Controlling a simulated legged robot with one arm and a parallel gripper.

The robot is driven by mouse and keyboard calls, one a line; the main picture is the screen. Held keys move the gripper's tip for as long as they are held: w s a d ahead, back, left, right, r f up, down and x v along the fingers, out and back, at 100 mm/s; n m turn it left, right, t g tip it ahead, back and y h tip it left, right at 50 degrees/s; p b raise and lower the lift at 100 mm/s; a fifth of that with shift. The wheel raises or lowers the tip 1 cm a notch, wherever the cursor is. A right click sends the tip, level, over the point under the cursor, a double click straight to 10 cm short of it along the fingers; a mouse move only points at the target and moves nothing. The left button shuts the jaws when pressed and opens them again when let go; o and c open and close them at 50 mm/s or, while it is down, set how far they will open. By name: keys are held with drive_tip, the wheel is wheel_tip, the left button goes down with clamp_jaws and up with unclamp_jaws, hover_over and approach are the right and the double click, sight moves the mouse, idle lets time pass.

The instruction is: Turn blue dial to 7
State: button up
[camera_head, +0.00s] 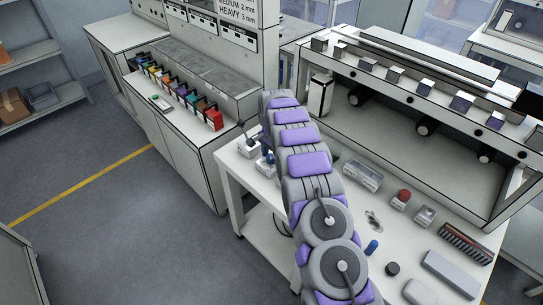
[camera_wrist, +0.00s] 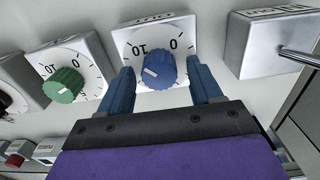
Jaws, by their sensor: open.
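The blue dial (camera_wrist: 158,72) shows in the wrist view, on a white box with a scale plate (camera_wrist: 183,31). A 0 and a 10 are readable on the plate; the other numbers are hidden or unclear. The dial's white pointer mark faces the left side of the knob, and I cannot tell which number it points to. My gripper (camera_wrist: 161,82) is open, with one dark blue finger on each side of the dial. I cannot tell whether the fingers touch it. In the head view my arm blocks the gripper, and I cannot make out the dial.
In the wrist view a green dial (camera_wrist: 63,86) is on the box to the left, and a white box with a metal lever (camera_wrist: 298,56) is to the right. In the head view the white table (camera_head: 452,246) holds a red button (camera_head: 404,196) and several small parts.

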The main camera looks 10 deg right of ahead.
drive_tip(key=shift+r, duration=0.1)
drive_tip(key=c, duration=1)
drive_tip(key=shift+c, duration=0.2)
drive_tip(key=shift+p, duration=0.3)
drive_tip(key=n+p, duration=0.2)
drive_tip(key=n, duration=0.1)
drive_tip(key=shift+w+a+r, duration=0.1)
drive_tip(key=shift+r, duration=0.15)
drive_tip(key=n+p, duration=0.3)
drive_tip(key=n, duration=0.1)
drive_tip(key=shift+f+n, duration=0.1)
drive_tip(key=shift+n, duration=0.2)
drive_tip(key=n+p, duration=0.2)
drive_tip(key=n, duration=0.2)
drive_tip(key=shift+w+a+p, duration=0.1)
drive_tip(key=shift+p, duration=0.2)
drive_tip(key=shift+a+n+p, duration=0.1)
drive_tip(key=shift+n+p, duration=0.55)
drive_tip(key=shift+n, duration=1.45)
